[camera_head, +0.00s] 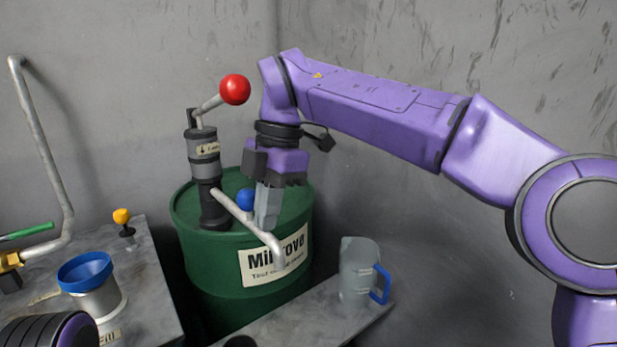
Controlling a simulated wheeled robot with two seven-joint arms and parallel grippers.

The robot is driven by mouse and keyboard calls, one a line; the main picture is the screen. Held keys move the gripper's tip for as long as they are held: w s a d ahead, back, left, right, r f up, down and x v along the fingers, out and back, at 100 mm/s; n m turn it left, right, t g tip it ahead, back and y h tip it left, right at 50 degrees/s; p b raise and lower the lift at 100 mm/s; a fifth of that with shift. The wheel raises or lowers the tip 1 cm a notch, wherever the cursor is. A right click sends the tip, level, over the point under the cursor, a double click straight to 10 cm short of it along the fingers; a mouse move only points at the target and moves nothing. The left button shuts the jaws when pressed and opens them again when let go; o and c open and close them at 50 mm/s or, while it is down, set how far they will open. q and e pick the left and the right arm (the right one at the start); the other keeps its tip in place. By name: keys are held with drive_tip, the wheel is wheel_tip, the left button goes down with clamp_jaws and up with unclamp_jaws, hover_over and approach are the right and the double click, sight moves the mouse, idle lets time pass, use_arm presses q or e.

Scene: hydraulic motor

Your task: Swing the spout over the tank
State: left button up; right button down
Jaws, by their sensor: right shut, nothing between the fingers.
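A hand pump (204,165) with a red ball on its lever stands upright on a green drum (205,260). Its grey spout (243,222) slants down to the right across the drum top, and its bent end hangs in front of the drum's label. A blue ball (246,198) shows beside the spout, partly behind my gripper. My right gripper (267,212) points down over the drum, shut and empty, close to the spout; I cannot tell if they touch. My left gripper is not in view. I cannot tell for sure which thing is the tank.
A clear jug (358,270) with a blue handle stands on a grey surface (310,318) at front right. A blue-rimmed metal cup (92,284) and a yellow-knobbed lever (122,218) are on the left bench. A bent pipe (42,140) rises at far left. Grey walls stand behind.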

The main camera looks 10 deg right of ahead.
drive_tip(key=w+d+r+p, duration=0.3)
drive_tip(key=d+r+p, duration=0.2)
drive_tip(key=r, duration=0.6)
drive_tip(key=shift+w+d+p, duration=0.15)
drive_tip(key=shift+d+p, duration=0.1)
drive_tip(key=shift+p, duration=0.7)
